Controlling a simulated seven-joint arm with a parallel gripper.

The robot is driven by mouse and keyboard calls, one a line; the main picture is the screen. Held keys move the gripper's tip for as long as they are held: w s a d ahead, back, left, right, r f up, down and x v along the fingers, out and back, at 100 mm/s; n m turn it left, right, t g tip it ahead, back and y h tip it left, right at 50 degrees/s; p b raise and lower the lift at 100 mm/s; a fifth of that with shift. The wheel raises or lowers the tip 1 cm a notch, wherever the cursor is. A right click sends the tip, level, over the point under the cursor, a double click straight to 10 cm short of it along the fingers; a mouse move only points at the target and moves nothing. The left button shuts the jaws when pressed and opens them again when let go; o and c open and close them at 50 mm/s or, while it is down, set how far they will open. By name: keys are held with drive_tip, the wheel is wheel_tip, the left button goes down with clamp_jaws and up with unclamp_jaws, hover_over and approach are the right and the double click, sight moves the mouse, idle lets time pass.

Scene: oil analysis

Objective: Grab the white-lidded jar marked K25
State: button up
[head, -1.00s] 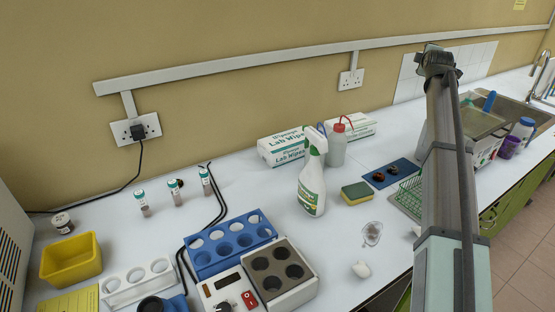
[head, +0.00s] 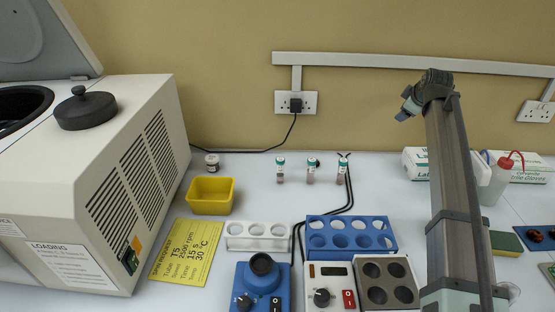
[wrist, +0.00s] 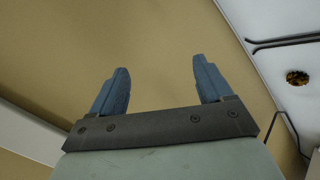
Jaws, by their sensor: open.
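A small squat jar (head: 212,163) stands at the back of the bench, by the wall and behind the yellow tray. It has a pale top and some dark on it; any marking is too small to read. My gripper (head: 406,107) is raised at the right in the head view, well away from the jar. In the wrist view my gripper (wrist: 159,66) has its two blue fingers wide apart with nothing between them, against the tan wall. I cannot make out the jar in the wrist view.
A yellow tray (head: 211,204) sits in front of the jar. A large centrifuge (head: 120,170) stands left. Several small items include capped vials (head: 311,172), a white rack (head: 258,245), a blue rack (head: 384,243) and a cable (head: 323,214). Bench between jar and vials is clear.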

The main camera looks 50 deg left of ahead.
drive_tip(key=s+a+f+n+g, duration=0.2)
drive_tip(key=s+a+f+g, duration=0.15)
drive_tip(key=s+a, duration=1.2)
drive_tip(key=m+g+h, duration=0.3)
drive_tip(key=m+h, duration=0.1)
drive_tip(key=m, duration=0.1)
approach(212, 158)
drive_tip(key=f, duration=0.2)
drive_tip(key=a+f, duration=0.1)
drive_tip(key=f, duration=0.3)
drive_tip(key=shift+w+a, duration=0.15)
drive_tip(key=shift+a, duration=0.2)
drive_tip(key=shift+w+a+f, duration=0.1)
drive_tip(key=shift+a+f, duration=0.05)
drive_tip(key=shift+f, duration=2.45)
drive_tip(key=c, duration=1.1)
drive_tip(key=shift+r, duration=0.15)
